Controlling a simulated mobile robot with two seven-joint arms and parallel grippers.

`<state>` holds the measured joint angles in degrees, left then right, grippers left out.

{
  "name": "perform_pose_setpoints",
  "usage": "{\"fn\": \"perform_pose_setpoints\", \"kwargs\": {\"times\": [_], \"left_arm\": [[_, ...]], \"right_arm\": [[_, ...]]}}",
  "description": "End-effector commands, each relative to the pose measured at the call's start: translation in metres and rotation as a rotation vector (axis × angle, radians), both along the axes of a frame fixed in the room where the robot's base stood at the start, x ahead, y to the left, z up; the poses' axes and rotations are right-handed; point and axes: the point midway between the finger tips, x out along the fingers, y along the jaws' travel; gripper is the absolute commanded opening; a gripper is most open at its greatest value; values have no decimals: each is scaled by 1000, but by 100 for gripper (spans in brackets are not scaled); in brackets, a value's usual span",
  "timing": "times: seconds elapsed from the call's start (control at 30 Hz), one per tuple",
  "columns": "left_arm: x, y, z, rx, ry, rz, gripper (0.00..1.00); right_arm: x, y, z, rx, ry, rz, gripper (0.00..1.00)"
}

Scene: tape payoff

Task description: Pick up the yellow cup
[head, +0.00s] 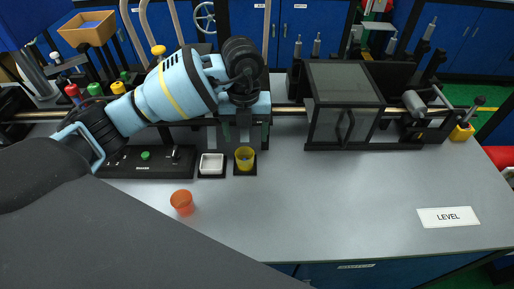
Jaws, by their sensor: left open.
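The yellow cup (244,158) stands upright on a small black square pad near the middle of the bench, its open top facing up. My left gripper (245,136) is open and empty, just behind and above the yellow cup in the picture. The fingers appear apart from the cup; the exact height gap cannot be told. My right gripper is not in view.
A white square dish (211,165) sits close left of the yellow cup. An orange cup (182,203) stands nearer the front. A black machine with a clear cover (343,110) stands at right. The bench (340,200) is clear around the LEVEL label (448,217).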

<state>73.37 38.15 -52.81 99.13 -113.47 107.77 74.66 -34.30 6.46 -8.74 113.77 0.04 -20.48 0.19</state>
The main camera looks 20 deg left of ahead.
Motion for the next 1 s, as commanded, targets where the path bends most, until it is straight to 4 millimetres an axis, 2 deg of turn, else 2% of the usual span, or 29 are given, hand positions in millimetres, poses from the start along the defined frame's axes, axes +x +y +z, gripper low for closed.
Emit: {"fn": "perform_pose_setpoints", "kwargs": {"times": [0.17,0.33,0.43,0.63,1.0], "left_arm": [[0,2,-1,8,0,4,70],[0,1,-15,6,3,3,70],[-1,1,-24,5,2,2,70],[-1,1,-29,4,1,1,70],[-5,2,-74,4,2,1,70]], "right_arm": [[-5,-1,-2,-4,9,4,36],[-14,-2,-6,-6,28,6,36],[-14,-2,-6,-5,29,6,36],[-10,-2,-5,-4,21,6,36],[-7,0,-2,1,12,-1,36]]}}
